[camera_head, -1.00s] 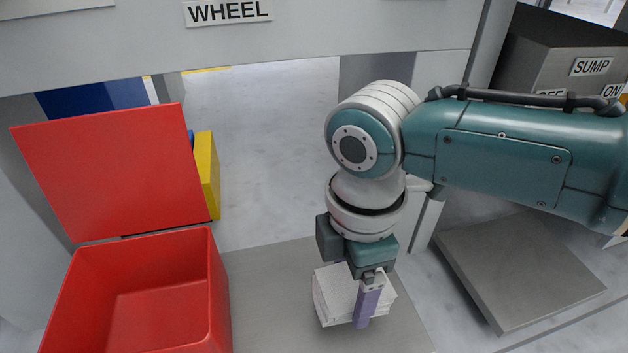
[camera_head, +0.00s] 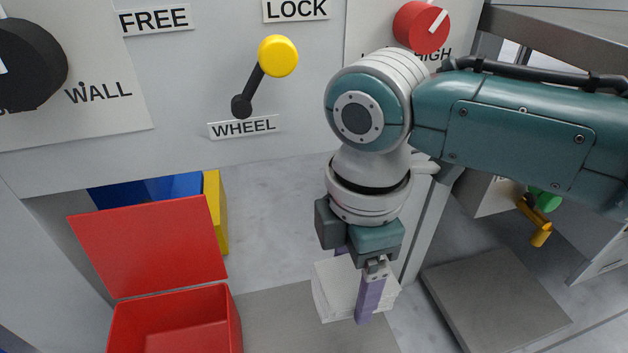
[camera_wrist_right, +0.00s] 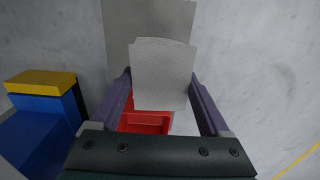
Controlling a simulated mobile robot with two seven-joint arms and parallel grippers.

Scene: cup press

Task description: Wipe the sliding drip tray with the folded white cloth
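The folded white cloth (camera_head: 345,292) is a thick, layered block between the purple fingers of my right gripper (camera_head: 357,290). In the right wrist view the pale cloth (camera_wrist_right: 162,72) spans the gap between both fingers of the gripper (camera_wrist_right: 160,100). It travels with the gripper, so the gripper looks shut on it. A flat grey plate (camera_head: 270,325) lies below and behind the cloth; contact between them cannot be told. I cannot tell which flat plate is the sliding drip tray. My left gripper is out of view.
A red bin (camera_head: 175,325) with a raised lid stands at left, with yellow (camera_head: 214,215) and blue blocks behind. Another grey plate (camera_head: 495,305) lies at right. A panel with a black lever with a yellow knob (camera_head: 278,56) and a red knob (camera_head: 421,27) stands above.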

